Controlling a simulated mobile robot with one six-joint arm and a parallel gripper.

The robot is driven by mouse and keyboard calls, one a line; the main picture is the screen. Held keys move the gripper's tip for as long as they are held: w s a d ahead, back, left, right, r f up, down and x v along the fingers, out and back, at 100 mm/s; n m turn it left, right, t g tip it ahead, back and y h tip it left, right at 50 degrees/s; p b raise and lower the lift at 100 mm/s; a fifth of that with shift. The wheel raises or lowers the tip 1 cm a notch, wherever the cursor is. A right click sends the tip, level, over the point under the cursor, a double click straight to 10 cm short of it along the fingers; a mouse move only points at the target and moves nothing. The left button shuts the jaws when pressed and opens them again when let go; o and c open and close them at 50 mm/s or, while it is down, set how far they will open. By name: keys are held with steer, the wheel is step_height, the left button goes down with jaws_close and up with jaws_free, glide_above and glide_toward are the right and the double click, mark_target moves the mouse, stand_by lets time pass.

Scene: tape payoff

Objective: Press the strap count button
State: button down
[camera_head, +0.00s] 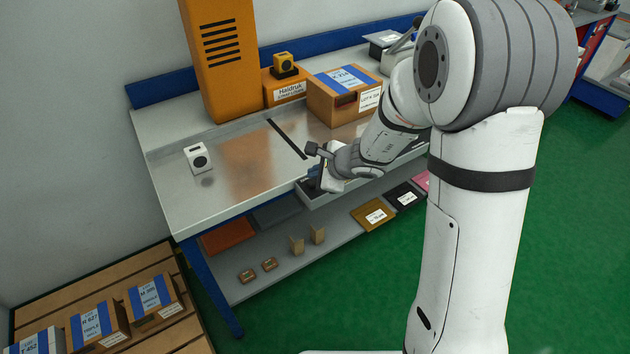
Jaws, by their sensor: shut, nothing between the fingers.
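A small white box with a round black face (199,158) stands on the left part of the metal bench top (220,180). A small yellow block with a dark round face (284,63) sits on a black base on top of an orange labelled box at the back. I cannot tell for sure which of these is the strap count button. My gripper (316,184) is at the front edge of the bench, to the right of the white box and well apart from both. It is shut and empty. Its fingertips are small and partly hidden.
A tall orange slotted housing (221,55) and a cardboard box with blue tape (344,95) stand on the bench. A dark slot (287,139) crosses the top. A lower shelf (270,272) holds small items. Taped boxes (99,326) lie on a pallet. The bench's left half is mostly clear.

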steer(key=shift+r+p, duration=1.75)
steer(key=shift+r, duration=0.8)
steer(key=shift+f, duration=0.1)
steer(key=s+d+r+n+g, duration=0.35)
steer(key=s+r+n, duration=0.55)
steer(key=s+n, duration=0.3)
steer(key=s+d+r+n+h, duration=0.2)
steer(key=s+d+n+h, duration=0.3)
steer(key=s+d, duration=0.7)
steer(key=shift+s+d+r+n+h, duration=0.15)
steer(key=shift+s+d+n+h, duration=0.25)
steer(key=shift+s+h, duration=0.4)
